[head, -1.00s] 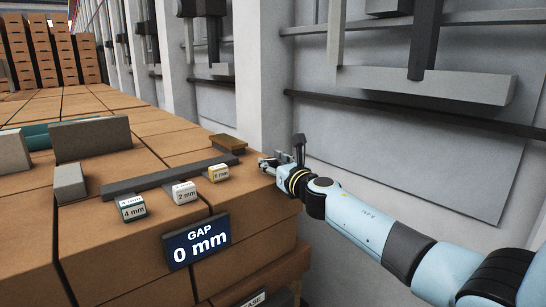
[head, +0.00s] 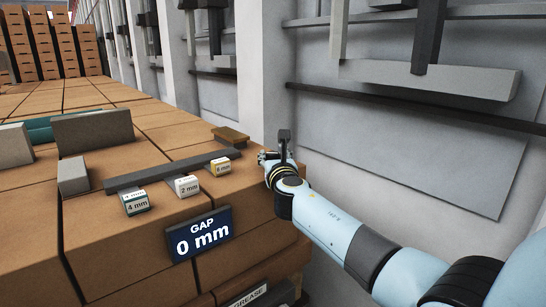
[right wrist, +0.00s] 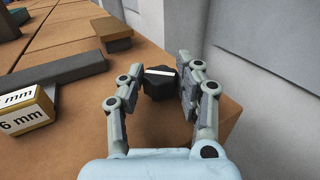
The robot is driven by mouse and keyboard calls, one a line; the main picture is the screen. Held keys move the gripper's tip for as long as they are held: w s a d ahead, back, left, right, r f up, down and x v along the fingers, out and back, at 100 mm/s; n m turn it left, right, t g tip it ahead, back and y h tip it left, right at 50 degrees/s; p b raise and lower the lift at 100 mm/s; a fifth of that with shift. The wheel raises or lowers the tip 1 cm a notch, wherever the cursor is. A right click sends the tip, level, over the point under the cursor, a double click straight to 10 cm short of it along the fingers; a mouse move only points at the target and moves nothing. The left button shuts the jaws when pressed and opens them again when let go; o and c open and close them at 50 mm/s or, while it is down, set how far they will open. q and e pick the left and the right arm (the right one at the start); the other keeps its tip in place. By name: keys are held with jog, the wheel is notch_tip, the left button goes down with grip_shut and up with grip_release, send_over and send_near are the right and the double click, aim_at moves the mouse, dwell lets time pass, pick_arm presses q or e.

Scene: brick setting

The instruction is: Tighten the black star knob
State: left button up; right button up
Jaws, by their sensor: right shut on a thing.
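The black star knob (right wrist: 160,84) shows in the right wrist view, dark with a white stripe on top. It sits between the two fingers of my right gripper (right wrist: 152,92), which is shut on it. In the head view my right gripper (head: 272,157) is at the right end of the brick stack, beside the grey wall; the knob is hard to make out there. A blue sign (head: 199,234) on the front of the stack reads "GAP 0 mm". My left gripper is not in view.
Labelled blocks of 4 mm (head: 135,203), 2 mm (head: 187,186) and 6 mm (head: 220,167) stand along a dark bar (head: 150,176). A brown and dark block (right wrist: 113,34) lies just beyond the gripper. The grey wall (head: 410,150) is close on the right.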

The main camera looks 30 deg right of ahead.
jog(key=o, duration=1.2)
jog(key=shift+c, duration=0.2)
jog(key=v, duration=1.2)
